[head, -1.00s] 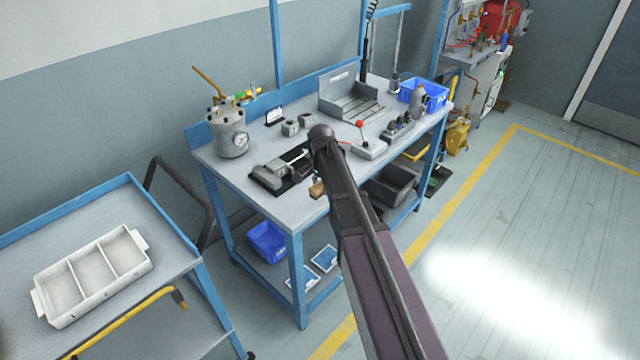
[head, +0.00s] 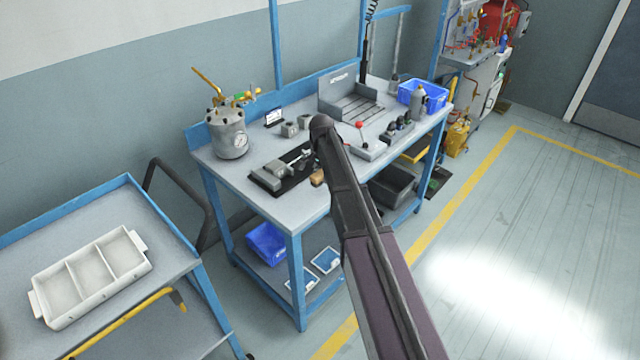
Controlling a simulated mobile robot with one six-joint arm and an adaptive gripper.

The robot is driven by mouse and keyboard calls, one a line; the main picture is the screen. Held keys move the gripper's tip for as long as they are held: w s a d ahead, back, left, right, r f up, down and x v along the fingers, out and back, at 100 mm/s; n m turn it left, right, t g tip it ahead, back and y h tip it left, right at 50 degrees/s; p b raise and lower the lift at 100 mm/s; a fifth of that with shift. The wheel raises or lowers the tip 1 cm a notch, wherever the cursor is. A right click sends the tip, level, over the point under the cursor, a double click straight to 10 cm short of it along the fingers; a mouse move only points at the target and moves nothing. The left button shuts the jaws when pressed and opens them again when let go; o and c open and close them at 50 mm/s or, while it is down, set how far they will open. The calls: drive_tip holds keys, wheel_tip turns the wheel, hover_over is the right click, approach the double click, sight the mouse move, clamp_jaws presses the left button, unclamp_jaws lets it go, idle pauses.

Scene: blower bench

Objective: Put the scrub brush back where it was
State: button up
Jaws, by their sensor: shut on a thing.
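The scrub brush (head: 317,178) shows as a small brown, wood-coloured block beside my arm, over the front part of the blue-framed workbench. My gripper (head: 314,168) is mostly hidden behind my own arm; only a small dark part shows next to the brush. It is shut on the brush. The brush's bristles and its exact height over the bench top (head: 310,205) cannot be made out.
A grey vise (head: 268,176) on a black mat lies just left of the brush. A pressure pot (head: 229,134), small grey blocks (head: 290,129), a slotted metal fixture (head: 350,100), a red-knobbed lever (head: 366,148) and a blue bin (head: 424,97) stand around. The front-left bench top is bare.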

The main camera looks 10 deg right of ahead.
sight(321, 183)
drive_tip(key=shift+f+b, duration=0.5)
drive_tip(key=shift+f, duration=0.1)
drive_tip(key=shift+f+b, duration=1.2)
drive_tip(key=o, duration=1)
drive_tip(key=shift+f, duration=0.1)
wheel_tip(321, 183, up, 12)
drive_tip(key=p, duration=1.2)
